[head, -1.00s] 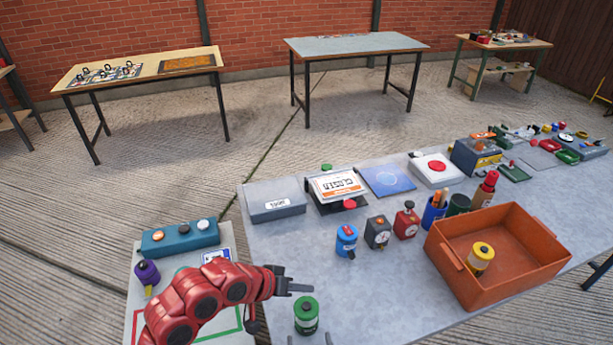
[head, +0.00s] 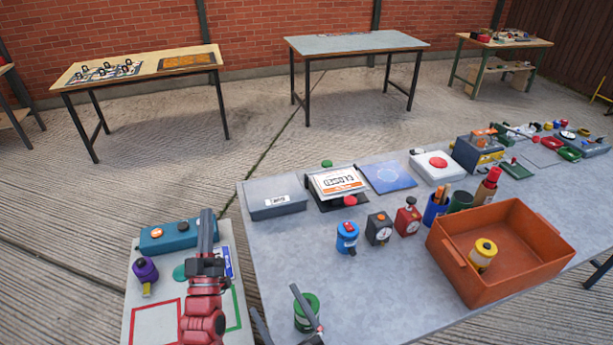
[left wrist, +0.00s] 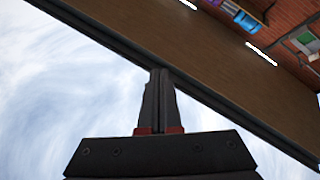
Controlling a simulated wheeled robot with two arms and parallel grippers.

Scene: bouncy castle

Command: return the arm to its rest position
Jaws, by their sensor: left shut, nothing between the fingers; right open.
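My left gripper (head: 206,213) is red and dark grey. In the head view it points up the picture, in front of the grey side panel with the teal button box (head: 172,238). Its fingers are shut together and hold nothing. The closed fingers also show in the left wrist view (left wrist: 160,73), against pale sky and a brown panel. My right gripper (head: 272,298) is at the bottom edge with its two fingers spread apart. One finger overlaps the green canister (head: 306,306); I cannot tell whether they touch.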

